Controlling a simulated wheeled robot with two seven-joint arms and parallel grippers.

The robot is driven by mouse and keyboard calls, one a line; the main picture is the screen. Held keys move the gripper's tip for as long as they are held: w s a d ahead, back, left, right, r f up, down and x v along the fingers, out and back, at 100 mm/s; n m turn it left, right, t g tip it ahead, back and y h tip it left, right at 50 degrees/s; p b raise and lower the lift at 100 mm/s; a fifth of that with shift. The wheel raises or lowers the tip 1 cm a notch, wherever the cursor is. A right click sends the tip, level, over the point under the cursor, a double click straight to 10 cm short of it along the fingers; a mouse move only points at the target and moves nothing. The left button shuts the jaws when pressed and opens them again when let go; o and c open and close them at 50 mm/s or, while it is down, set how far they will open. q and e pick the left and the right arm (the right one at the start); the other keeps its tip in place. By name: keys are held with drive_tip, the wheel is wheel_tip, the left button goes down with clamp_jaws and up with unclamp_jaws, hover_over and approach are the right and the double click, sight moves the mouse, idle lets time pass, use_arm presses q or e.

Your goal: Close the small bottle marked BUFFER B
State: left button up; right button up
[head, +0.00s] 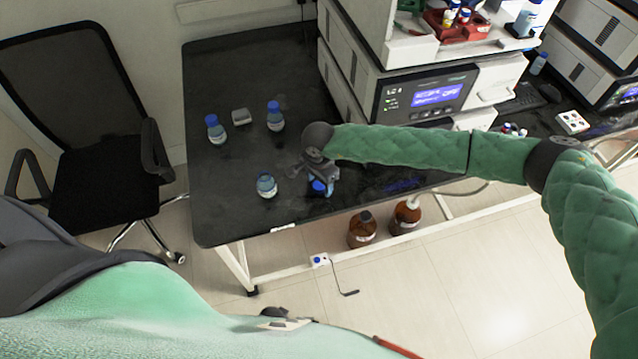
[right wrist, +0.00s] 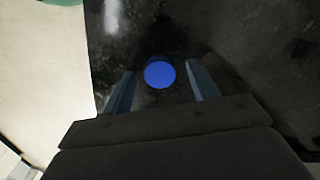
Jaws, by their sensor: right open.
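My right gripper (head: 319,184) is open, pointing down at the front part of the black bench. A round blue cap (right wrist: 160,74) lies between its two spread fingers in the right wrist view, apart from both. The cap also shows in the head view (head: 320,188), partly hidden by the gripper; no bottle body shows around it. A small clear bottle (head: 266,186) stands upright to the left of the gripper, with no blue cap seen on top. Its label is too small to read, so I cannot confirm BUFFER B. My left gripper is not seen.
Two blue-capped bottles, one at left (head: 216,133) and one in the middle (head: 275,120), stand farther back beside a small grey block (head: 241,116). An instrument (head: 430,93) fills the bench's back right. Brown bottles (head: 362,231) stand below the front edge.

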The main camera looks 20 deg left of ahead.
drive_tip(key=shift+c, duration=0.5)
drive_tip(key=c, duration=0.9)
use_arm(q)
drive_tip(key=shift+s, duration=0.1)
use_arm(e)
drive_tip(key=shift+c, duration=0.2)
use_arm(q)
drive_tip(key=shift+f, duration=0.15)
